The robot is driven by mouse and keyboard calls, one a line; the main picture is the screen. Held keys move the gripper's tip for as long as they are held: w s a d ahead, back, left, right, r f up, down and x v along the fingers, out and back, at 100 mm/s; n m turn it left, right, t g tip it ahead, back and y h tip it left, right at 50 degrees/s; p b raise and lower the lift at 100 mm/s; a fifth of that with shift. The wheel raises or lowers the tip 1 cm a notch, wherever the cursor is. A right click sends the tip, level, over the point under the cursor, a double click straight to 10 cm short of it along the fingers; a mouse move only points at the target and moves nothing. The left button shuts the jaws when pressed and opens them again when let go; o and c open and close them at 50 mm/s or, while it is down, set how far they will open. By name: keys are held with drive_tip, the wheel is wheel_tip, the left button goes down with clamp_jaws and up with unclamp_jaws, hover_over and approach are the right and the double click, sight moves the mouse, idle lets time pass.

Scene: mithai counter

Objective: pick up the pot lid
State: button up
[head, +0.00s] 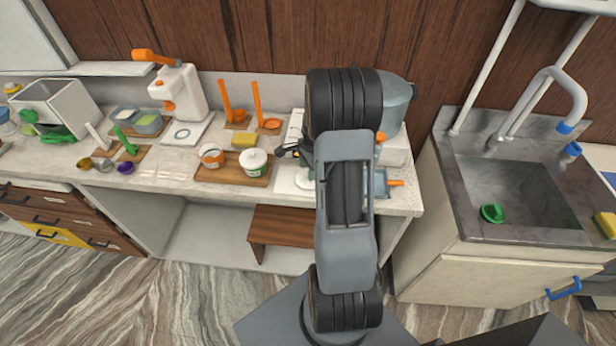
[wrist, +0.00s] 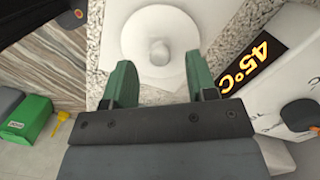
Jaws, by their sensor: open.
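The pot lid (wrist: 158,52) is a round white disc with a small knob in its middle. It lies on a pale surface on the speckled counter in the wrist view. My gripper (wrist: 161,82) is open, with its two green fingers on either side of the lid's near edge. The knob is ahead of and between the fingertips, with nothing held. I cannot tell how far the fingers are above the lid. In the head view my arm hides the gripper's fingers and most of that spot.
A white appliance with a lit 45°C display (wrist: 262,52) stands close to the right finger. A sink (head: 515,190) is to the right.

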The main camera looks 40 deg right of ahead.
drive_tip(key=shift+a+f, duration=0.15)
drive_tip(key=shift+f, duration=0.9)
drive_tip(key=shift+c, duration=0.3)
clamp_jaws()
